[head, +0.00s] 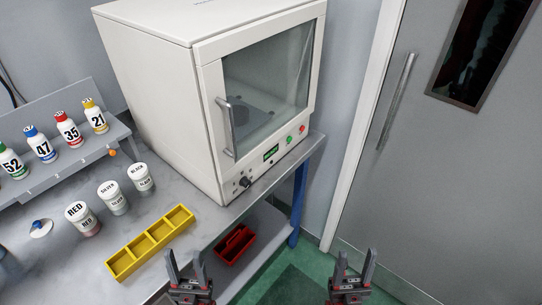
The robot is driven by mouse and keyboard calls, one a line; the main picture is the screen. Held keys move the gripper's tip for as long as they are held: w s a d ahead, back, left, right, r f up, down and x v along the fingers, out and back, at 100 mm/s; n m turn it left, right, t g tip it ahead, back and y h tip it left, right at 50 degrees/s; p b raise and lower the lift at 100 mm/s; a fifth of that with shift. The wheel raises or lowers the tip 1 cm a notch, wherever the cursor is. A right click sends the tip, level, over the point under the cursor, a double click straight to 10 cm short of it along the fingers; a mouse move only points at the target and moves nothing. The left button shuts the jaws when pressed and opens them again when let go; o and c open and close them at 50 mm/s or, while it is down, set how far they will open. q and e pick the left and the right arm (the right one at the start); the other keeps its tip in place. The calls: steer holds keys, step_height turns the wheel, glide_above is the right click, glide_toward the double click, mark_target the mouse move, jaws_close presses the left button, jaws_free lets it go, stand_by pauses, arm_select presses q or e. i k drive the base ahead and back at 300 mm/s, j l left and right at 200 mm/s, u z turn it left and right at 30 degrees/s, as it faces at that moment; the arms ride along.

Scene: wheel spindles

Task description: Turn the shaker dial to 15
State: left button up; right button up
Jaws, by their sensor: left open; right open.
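The shaker (165,85) is a large white cabinet with a glass door, standing at the back of the bench. Its dark dial (245,182) sits low on the front panel, left of a small green display (271,153). The dial's setting is too small to read. My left gripper (187,262) is open and empty, in front of the bench's front edge and below the dial in the picture. My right gripper (352,265) is open and empty over the floor, further right. Neither gripper touches the shaker.
A yellow divided tray (122,265) and jars, including a RED jar (82,218), stand on the bench. Several numbered bottles (69,130) stand on a raised shelf. A red caddy (234,244) sits below the bench top. A grey door (440,160) is at right.

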mark_target(245, 182)
steer(key=l+u, duration=0.25)
steer(key=u, duration=0.25)
steer(key=k+l+u, duration=0.15)
steer(key=u, duration=0.35)
steer(key=k+l, duration=0.05)
steer(key=l, duration=0.05)
